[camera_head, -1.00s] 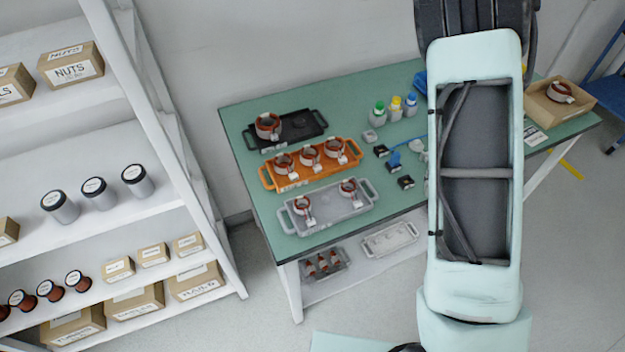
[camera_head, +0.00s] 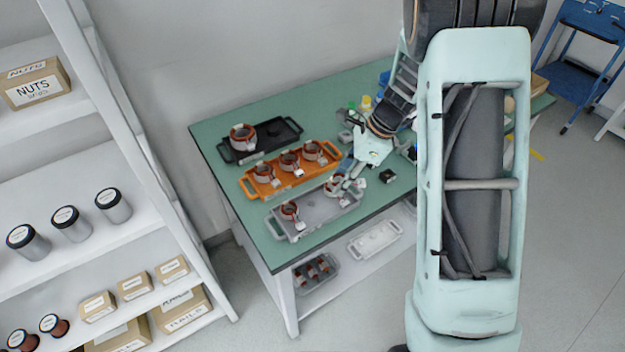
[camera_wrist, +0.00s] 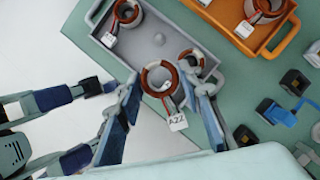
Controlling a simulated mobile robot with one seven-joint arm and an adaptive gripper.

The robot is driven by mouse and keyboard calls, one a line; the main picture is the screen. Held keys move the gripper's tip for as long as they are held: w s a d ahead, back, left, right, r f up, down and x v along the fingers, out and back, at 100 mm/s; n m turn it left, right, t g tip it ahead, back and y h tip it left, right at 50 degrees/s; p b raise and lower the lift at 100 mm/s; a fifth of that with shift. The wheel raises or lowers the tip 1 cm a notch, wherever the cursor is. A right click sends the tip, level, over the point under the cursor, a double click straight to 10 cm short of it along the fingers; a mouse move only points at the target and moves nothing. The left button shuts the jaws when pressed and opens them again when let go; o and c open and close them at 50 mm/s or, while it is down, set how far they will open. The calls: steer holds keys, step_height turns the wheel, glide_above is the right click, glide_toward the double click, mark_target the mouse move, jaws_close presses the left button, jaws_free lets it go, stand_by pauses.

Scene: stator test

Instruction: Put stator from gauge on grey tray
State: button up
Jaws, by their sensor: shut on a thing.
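My gripper (camera_wrist: 163,82) is shut on a copper-and-white stator (camera_wrist: 158,88) with a tag reading A22, one finger on each side of it. In the wrist view the held stator overlaps the near part of the grey tray (camera_wrist: 155,38); whether it touches the tray I cannot tell. Two other stators are on the tray, one (camera_wrist: 124,13) at the far left and one (camera_wrist: 191,60) right beside the held one. In the head view my gripper (camera_head: 346,178) is over the right end of the grey tray (camera_head: 317,217). The gauge cannot be made out.
Behind the grey tray is an orange tray (camera_head: 261,190) with several stators, then a black tray (camera_head: 276,143) with one stator. Small dark blocks (camera_wrist: 245,135) lie to the right on the green table (camera_head: 222,142). A shelf rack stands at the left.

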steer(key=a+m+t+h+b, duration=0.1)
steer(key=a+m+t, duration=0.2)
steer(key=a+m, duration=0.3)
steer(key=m+h+b, duration=0.2)
steer(key=m+b, duration=0.4)
glide_above(311, 199)
steer(key=shift+t, duration=0.4)
steer(key=shift+s+d+f, duration=0.1)
steer(key=shift+s+f, duration=0.1)
steer(key=shift+f, duration=1.1)
steer(key=shift+s+d+f, duration=0.1)
steer(key=shift+s+f, duration=0.1)
steer(key=shift+f, duration=1.05)
steer(key=shift+f, duration=0.15)
steer(key=shift+f+b, duration=0.8)
steer(key=shift+f, duration=0.05)
steer(key=shift+f, duration=0.25)
steer(key=o, duration=1.1)
